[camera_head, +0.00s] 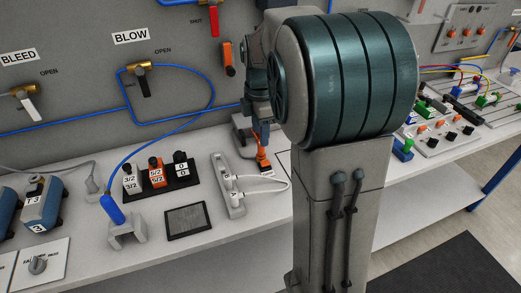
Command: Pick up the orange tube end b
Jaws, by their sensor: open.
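My gripper (261,138) points down over the white bench behind my large teal arm joint, small in the head view. A small upright orange piece (263,160) stands right at or below its fingertips. It may be the orange tube end b, but I cannot read a label. The jaws are open; I cannot tell whether the fingers touch the piece or stand around it. Part of this area is hidden by my arm.
A black rack (155,178) labelled 3/2 and 5/2, a dark mesh pad (187,221) and a blue-handled tool in a grey stand (127,232) lie left. The grey wall panel (75,80) with valves and a blue hose rises behind. My arm hides the bench's middle.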

